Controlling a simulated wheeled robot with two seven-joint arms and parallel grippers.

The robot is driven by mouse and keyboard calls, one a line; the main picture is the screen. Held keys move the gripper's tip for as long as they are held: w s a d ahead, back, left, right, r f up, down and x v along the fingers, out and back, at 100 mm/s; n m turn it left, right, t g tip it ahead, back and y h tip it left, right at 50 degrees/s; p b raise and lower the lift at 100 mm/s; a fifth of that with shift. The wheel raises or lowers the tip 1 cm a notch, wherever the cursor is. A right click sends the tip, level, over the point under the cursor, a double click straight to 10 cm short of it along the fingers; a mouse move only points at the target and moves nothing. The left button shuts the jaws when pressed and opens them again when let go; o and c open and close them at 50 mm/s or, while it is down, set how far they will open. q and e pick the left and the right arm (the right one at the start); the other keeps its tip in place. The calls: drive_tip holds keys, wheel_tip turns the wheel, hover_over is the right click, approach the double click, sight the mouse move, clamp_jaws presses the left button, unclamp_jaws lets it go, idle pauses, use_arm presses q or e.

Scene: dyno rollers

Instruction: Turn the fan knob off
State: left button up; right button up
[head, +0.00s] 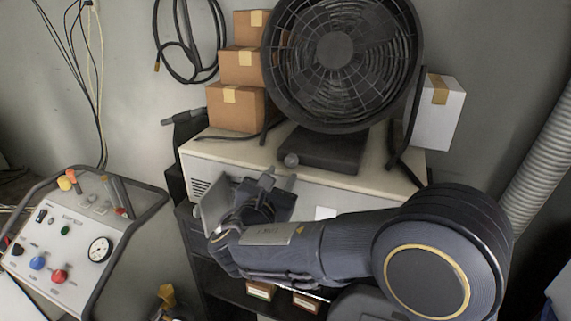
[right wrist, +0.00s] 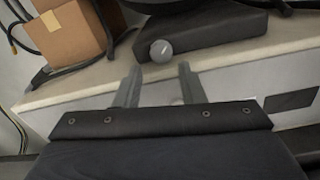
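A large black fan (head: 338,50) stands on a cream cabinet top at the back. Its dark base (head: 322,148) carries a small grey round knob (head: 291,159) at the front left corner. In the right wrist view the knob (right wrist: 161,50) shows just beyond the fingertips, with a white mark on its face. My right gripper (right wrist: 158,72) is open and empty; its two fingers are apart, below and in front of the knob, not touching it. In the head view the right gripper (head: 268,180) is partly hidden by its own wrist. My left gripper is in neither view.
Stacked cardboard boxes (head: 236,107) stand left of the fan, and a white box (head: 438,112) stands right. The cabinet's top edge (right wrist: 75,94) lies under the fingers. A control panel (head: 75,250) stands at the left.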

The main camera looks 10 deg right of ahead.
sight(290, 163)
drive_tip(key=p+x, duration=0.1)
drive_tip(key=x, duration=0.4)
drive_tip(key=shift+w+d, duration=0.1)
drive_tip(key=shift+w, duration=0.05)
